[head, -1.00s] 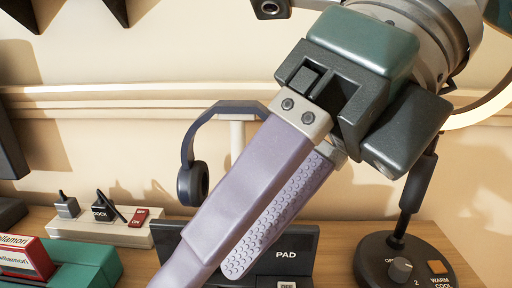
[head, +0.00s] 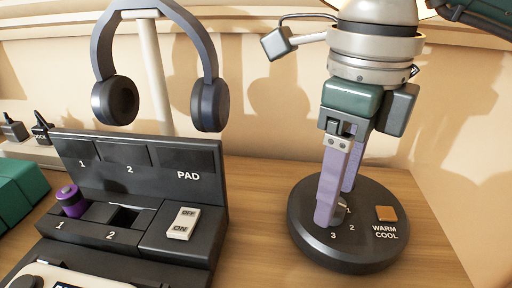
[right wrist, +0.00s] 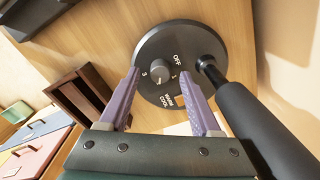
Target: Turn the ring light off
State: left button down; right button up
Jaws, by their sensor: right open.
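The ring light's round black base (head: 315,250) stands on the desk at the right of the head view. It carries a grey knob (right wrist: 160,74), number marks and an orange WARM/COOL button (head: 386,213). My right gripper (head: 338,203) points down over the base, open, and its purple fingers hide most of the knob in the head view. In the right wrist view the fingertips (right wrist: 159,73) lie on either side of the knob, with gaps visible. I cannot tell surely which mark the knob points at. My left gripper is not in view.
The ring light's black stem (right wrist: 255,120) rises close beside my right gripper. Bare desk lies between station and base.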

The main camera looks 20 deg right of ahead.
jog(key=shift+f, duration=0.8)
grip_shut()
